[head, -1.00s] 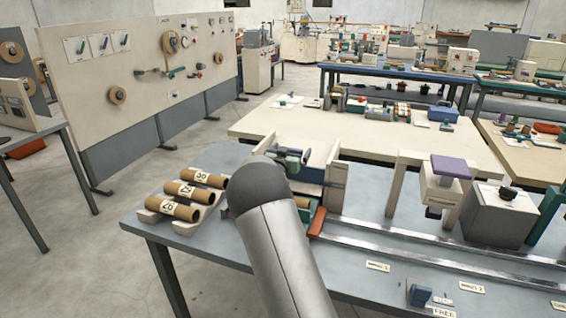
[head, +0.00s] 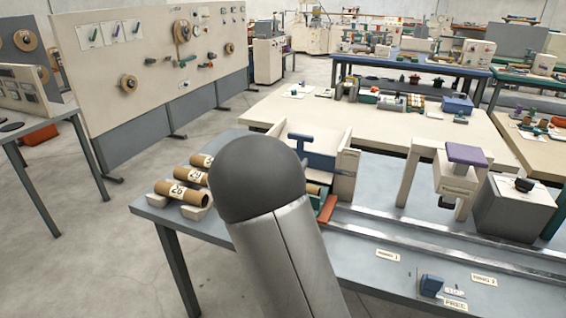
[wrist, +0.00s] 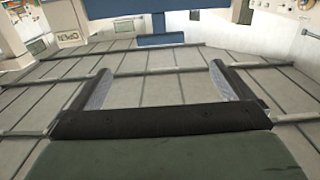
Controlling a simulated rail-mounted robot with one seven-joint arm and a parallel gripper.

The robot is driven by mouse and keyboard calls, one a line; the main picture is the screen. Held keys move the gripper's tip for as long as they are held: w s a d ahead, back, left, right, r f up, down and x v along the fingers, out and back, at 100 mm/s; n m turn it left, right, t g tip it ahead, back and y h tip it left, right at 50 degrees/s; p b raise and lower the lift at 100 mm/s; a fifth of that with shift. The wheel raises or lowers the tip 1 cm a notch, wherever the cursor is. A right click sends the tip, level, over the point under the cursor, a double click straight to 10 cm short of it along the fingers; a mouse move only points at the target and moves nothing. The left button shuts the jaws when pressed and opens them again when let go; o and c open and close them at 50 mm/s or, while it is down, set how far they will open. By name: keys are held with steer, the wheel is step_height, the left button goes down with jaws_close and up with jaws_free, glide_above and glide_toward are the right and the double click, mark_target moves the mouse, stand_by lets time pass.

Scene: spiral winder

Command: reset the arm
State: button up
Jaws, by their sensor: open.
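My gripper (wrist: 160,84) shows in the wrist view with its two dark fingers wide apart and nothing between them. It faces a grey surface (wrist: 150,60) crossed by dark lines and thin ridges. A blue bar (wrist: 160,40) with a blue block above it lies beyond the fingertips, apart from them. In the head view my rounded grey arm link fills the middle and hides the gripper. Behind the link stands a cream-walled winder unit (head: 346,172) with a blue T-shaped handle (head: 312,145), on the grey-blue bench (head: 365,285).
Cardboard tubes (head: 186,197) lie on a cradle left of my arm. Metal rails (head: 400,240) run right along the bench. A purple-topped post (head: 466,154) and a grey box (head: 505,207) stand right. A cream table (head: 400,125) is behind.

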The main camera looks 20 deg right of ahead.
stand_by(0.4)
steer(key=s+a+f+n+g+y+p, duration=0.25)
steer(key=s+a+n+g+y, duration=0.3)
steer(key=s+a+y, duration=0.85)
steer(key=s+f+n+g+h+p, duration=0.2)
steer(key=s+g, duration=0.6)
steer(key=s, duration=1.8)
step_height(320, 180, down, 28)
steer(key=d+b, duration=0.2)
steer(key=b, duration=2.4)
steer(key=shift+d+r+n, duration=0.2)
steer(key=shift+r+n, duration=0.05)
steer(key=shift+n, duration=0.2)
